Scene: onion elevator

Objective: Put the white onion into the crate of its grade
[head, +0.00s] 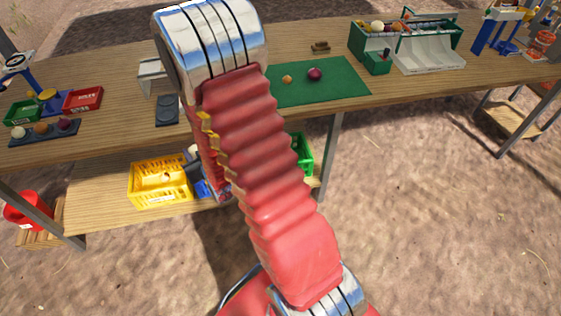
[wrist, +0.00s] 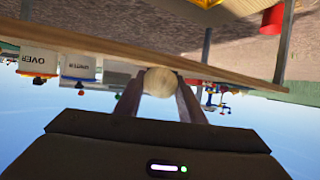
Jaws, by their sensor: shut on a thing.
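In the wrist view my gripper (wrist: 159,103) is shut on the white onion (wrist: 160,82), a pale round bulb held between the two fingertips. In the head view my red-sleeved arm hides most of the gripper and the onion cannot be made out surely. A yellow crate (head: 146,187) stands on the lower shelf left of my arm. A blue crate (head: 203,189) shows only partly next to it, behind the arm. A green crate (head: 304,153) shows partly to the right of the arm. I cannot read any grade on these crates.
The wooden tabletop (head: 120,80) lies above the shelf. On it are a small green tray (head: 22,112), a red tray (head: 83,99), a green mat (head: 335,84) with a purple onion (head: 314,74), and a green-and-white machine (head: 428,52). A red bucket (head: 27,210) stands at the lower left.

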